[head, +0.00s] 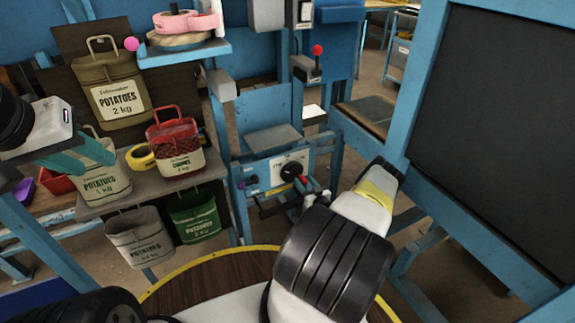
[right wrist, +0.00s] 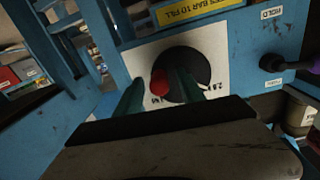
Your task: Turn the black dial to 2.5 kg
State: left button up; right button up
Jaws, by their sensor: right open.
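The black dial (head: 291,171) sits on a white plate on the blue machine frame. In the right wrist view the dial (right wrist: 205,66) is close, with a red knob (right wrist: 160,83) at its left edge. Its plate (right wrist: 222,77) shows a "2.5" mark at lower right and a partly hidden mark near the knob. My right gripper (right wrist: 158,93) is open, its two teal fingers either side of the red knob; contact cannot be told. In the head view its fingertips are small beside the dial. My left gripper (head: 82,155) is at the left, before a sack; its jaw state is unclear.
Potato sacks (head: 118,100) and a red sack (head: 174,145) stand on the left shelves, with a green sack (head: 194,214) lower. A dark board (head: 500,130) fills the right.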

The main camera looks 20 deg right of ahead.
jog(key=s, duration=0.7)
jog(key=shift+s+d, duration=0.2)
jog(key=shift+s, duration=0.1)
